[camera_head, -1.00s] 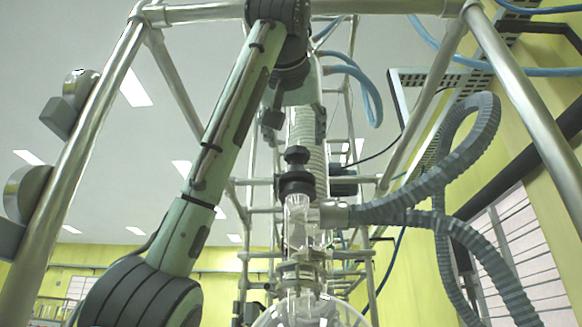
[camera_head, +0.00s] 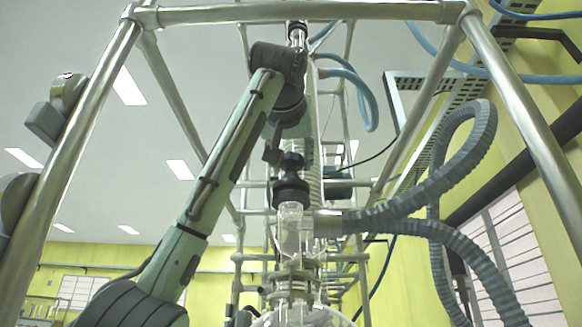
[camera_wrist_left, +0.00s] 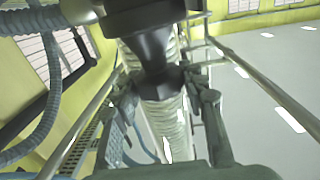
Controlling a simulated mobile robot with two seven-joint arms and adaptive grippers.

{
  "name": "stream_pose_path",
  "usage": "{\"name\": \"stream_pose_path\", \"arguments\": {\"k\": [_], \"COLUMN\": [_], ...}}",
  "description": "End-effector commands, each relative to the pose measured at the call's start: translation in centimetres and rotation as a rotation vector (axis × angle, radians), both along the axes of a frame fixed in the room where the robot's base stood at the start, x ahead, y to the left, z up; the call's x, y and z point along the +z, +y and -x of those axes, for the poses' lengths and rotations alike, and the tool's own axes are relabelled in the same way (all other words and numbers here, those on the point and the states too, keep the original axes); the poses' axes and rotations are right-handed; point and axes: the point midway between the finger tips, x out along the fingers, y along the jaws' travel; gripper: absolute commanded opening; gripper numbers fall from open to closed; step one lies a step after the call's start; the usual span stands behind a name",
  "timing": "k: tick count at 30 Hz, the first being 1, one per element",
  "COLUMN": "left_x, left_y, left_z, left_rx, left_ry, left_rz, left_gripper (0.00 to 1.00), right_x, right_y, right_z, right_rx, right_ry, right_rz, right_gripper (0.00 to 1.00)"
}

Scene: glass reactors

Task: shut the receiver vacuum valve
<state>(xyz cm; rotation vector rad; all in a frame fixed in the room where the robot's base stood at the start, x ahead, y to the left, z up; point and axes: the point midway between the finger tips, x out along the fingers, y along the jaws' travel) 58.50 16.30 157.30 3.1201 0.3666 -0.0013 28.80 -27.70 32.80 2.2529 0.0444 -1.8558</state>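The valve has a black knob (camera_head: 291,160) above a wider black cap (camera_head: 291,190), on top of a clear glass piece (camera_head: 292,230) with a grey hose at its side. My left gripper (camera_head: 280,152) hangs from above, its fingers at the height of the knob. In the left wrist view the knob (camera_wrist_left: 160,85) lies between the two separated fingers of my left gripper (camera_wrist_left: 165,95), with the cap (camera_wrist_left: 145,20) beyond it. Gaps show beside the knob, so the gripper looks open and not closed on it. My right gripper is not in view.
A thick grey corrugated hose (camera_head: 400,212) runs right from the glass piece. Metal frame posts (camera_head: 75,150) and a top bar (camera_head: 300,12) surround the glassware. A coiled glass column (camera_head: 313,150) stands close behind the knob.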

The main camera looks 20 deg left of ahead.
Motion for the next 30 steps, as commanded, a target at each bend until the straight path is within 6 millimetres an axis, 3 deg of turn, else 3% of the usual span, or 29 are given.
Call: {"name": "stream_pose_path", "arguments": {"k": [1,6,17,30], "left_x": [0.0,0.0,0.0,0.1], "left_y": [0.0,0.0,0.0,0.1], "left_z": [0.0,0.0,0.0,0.0], "left_rx": [0.0,0.0,-0.065,-0.415], "left_ry": [0.0,0.0,-0.001,-0.003], "left_rz": [0.0,0.0,0.002,0.005], "left_gripper": [0.32,0.12,0.12,0.12], "right_x": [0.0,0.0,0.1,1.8], "right_y": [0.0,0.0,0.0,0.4], "right_z": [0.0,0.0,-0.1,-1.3], "right_rx": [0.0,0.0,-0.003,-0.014], "right_ry": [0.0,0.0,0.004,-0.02], "right_rz": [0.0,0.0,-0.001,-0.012], "right_gripper": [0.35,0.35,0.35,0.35]}}
